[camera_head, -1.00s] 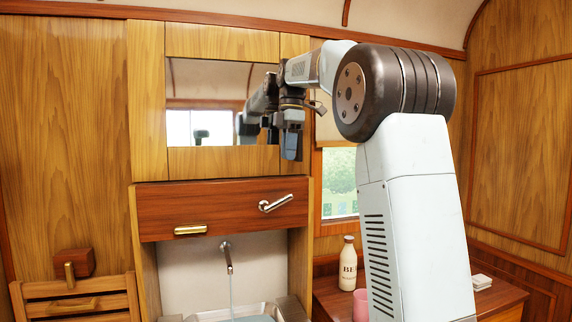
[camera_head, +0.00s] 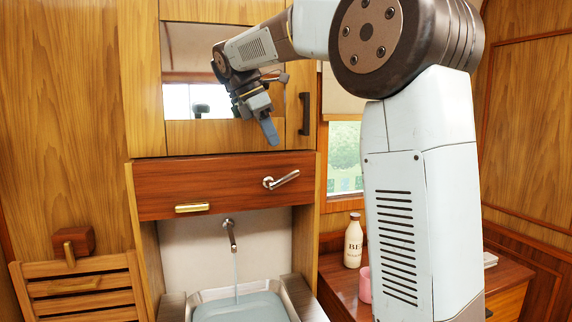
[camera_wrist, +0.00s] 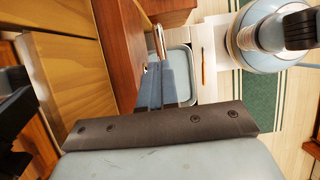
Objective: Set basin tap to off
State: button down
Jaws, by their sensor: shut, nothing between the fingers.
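A chrome tap lever (camera_head: 281,180) sits on the red-brown panel above the basin, its free end tilted up to the right. The spout (camera_head: 230,235) below the panel runs a thin stream of water (camera_head: 236,275) into the metal basin (camera_head: 203,297), which holds bluish water. My gripper (camera_head: 270,132) is shut and empty, pointing down in front of the cupboard, above the lever and apart from it. In the wrist view the blue-grey fingers (camera_wrist: 166,84) partly cover the basin (camera_wrist: 179,54). A chrome bar, apparently the lever (camera_wrist: 158,41), shows just beyond them.
A mirror (camera_head: 195,101) and a cupboard door with a dark handle (camera_head: 305,114) are behind my gripper. A brass pull (camera_head: 192,208) is on the panel. A bottle (camera_head: 353,241) and pink cup (camera_head: 364,284) stand on the right-hand table. A folded wooden seat (camera_head: 85,290) is at left.

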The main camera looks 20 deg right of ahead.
aim_at(289, 173)
jog(key=x, duration=0.8)
jog(key=shift+f, duration=0.15)
jog(key=shift+d, duration=0.15)
